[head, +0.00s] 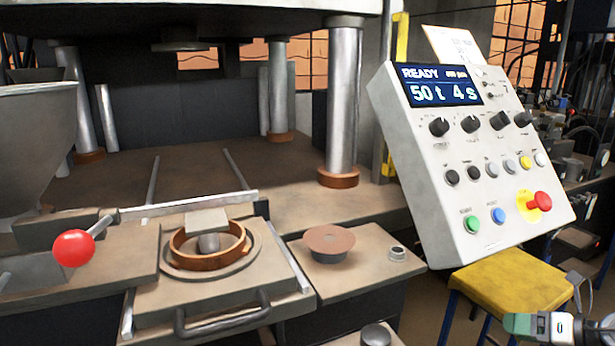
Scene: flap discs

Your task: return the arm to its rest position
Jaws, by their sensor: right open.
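My right gripper (538,325) shows small at the bottom right corner, partly cut off by the picture's edge. It is open, and I see nothing held in it. It is in front of and below the yellow stool (505,284), apart from the press and its control panel (465,165). My left gripper is not in view.
The panel display reads READY, 50 t, 4 s. A copper-coloured ring mould (181,250) sits on the sliding plate with a handle (225,318). A red ball lever (74,248) stands left.

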